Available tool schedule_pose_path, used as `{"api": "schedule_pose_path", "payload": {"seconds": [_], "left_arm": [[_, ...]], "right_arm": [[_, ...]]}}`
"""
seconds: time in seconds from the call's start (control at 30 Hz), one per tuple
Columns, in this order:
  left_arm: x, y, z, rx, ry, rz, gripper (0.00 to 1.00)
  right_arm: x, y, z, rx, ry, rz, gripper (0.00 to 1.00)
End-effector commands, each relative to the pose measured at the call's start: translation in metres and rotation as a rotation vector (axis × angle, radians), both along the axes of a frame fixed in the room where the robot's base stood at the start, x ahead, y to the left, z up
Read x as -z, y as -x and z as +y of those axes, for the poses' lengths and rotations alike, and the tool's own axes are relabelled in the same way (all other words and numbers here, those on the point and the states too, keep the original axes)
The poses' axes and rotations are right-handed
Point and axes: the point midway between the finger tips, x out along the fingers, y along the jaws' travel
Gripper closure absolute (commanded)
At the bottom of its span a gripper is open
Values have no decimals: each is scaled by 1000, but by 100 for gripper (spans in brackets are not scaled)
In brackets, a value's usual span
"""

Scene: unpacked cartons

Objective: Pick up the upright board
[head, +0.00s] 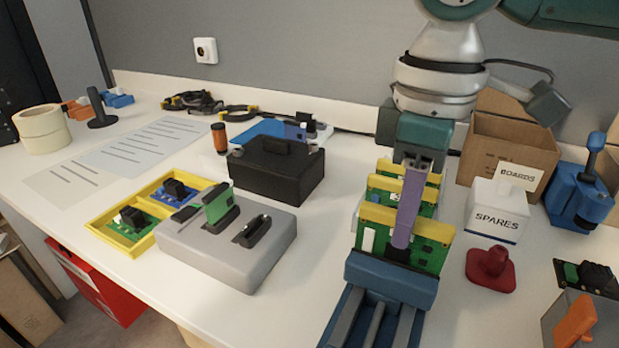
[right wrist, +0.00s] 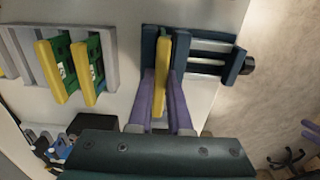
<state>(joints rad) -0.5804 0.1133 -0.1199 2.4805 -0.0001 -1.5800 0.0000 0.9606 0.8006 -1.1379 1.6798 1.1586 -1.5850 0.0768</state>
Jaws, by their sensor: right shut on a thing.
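The upright board (head: 434,256) is green with a yellow top edge. It stands in the blue vise-like fixture (head: 392,280) at the front of the row. My right gripper (head: 403,236) comes down from above, its purple fingers shut on the board's yellow edge. In the right wrist view the yellow edge (right wrist: 161,75) lies between the two purple fingers (right wrist: 161,100). The board's lower part is hidden by the fixture.
Similar green boards with yellow edges (head: 405,187) stand behind in a grey rack (right wrist: 109,45). A white SPARES box (head: 497,215) and red knobbed piece (head: 490,268) are close on the right. A grey block (head: 225,255) is left, with free table between.

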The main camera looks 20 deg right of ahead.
Motion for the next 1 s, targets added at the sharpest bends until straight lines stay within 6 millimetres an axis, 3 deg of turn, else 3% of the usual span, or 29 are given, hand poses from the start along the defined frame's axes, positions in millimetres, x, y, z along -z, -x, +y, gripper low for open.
{"api": "schedule_pose_path", "payload": {"seconds": [0.67,0.87,1.0], "left_arm": [[-2,0,3,7,-10,1,50],[-15,0,3,7,-10,1,50],[-27,0,2,6,-10,1,50]], "right_arm": [[-7,-1,0,0,-1,-2,100],[-46,-1,0,0,0,-5,100],[-90,-2,0,0,-2,-7,100]]}}
